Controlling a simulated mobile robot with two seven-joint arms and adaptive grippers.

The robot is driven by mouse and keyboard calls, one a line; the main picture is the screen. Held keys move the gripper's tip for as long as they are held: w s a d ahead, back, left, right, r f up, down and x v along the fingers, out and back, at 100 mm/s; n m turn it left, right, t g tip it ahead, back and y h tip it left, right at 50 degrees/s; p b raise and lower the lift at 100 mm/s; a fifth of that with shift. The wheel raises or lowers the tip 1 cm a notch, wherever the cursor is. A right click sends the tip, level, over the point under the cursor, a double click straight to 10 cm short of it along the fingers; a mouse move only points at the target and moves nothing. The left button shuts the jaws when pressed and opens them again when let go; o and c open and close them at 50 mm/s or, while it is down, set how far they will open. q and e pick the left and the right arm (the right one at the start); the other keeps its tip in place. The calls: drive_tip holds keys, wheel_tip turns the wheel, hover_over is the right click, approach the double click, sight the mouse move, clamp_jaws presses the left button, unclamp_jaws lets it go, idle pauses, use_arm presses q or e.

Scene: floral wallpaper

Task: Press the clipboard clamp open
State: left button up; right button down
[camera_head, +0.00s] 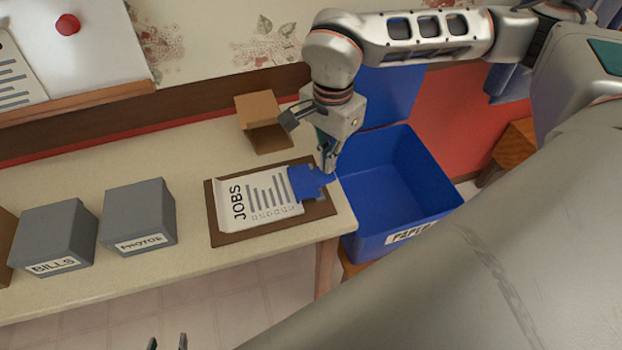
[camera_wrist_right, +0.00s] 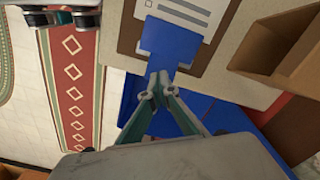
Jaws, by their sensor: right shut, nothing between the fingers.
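A brown clipboard (camera_head: 217,238) lies flat on the table, holding a white sheet marked JOBS (camera_head: 262,201). Its blue clamp (camera_head: 306,183) is at the end nearest the table's right edge; it also shows in the right wrist view (camera_wrist_right: 170,42). My right gripper (camera_head: 328,168) is shut and empty, pointing down at the clamp's outer end. In the wrist view its fingertips (camera_wrist_right: 158,84) are at the clamp's near edge; I cannot tell whether they touch it. My left gripper (camera_head: 168,343) shows only its fingertips at the bottom edge, apart and empty.
A blue paper bin (camera_head: 400,190) stands just right of the table edge. Grey boxes labelled BILLS (camera_head: 52,237) and PHOTOS (camera_head: 139,214) stand left of the clipboard. An open cardboard box (camera_head: 262,118) is behind it. The table (camera_head: 120,290) is clear in front.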

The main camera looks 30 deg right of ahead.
use_arm(q)
drive_tip(key=shift+s+f+b, duration=0.2)
drive_tip(key=shift+f+b, duration=0.1)
drive_tip(key=shift+f, duration=0.2)
use_arm(e)
drive_tip(key=shift+f, duration=0.75)
use_arm(q)
drive_tip(key=shift+r, duration=0.1)
use_arm(e)
drive_tip(key=shift+r, duration=0.1)
drive_tip(key=shift+r+p, duration=1.4)
drive_tip(key=shift+r, duration=0.45)
drive_tip(key=shift+r+p, duration=1.2)
drive_tip(key=shift+r, duration=0.4)
use_arm(q)
wheel_tip(320, 180, up, 7)
drive_tip(key=w, duration=0.2)
drive_tip(key=shift+t, duration=0.4)
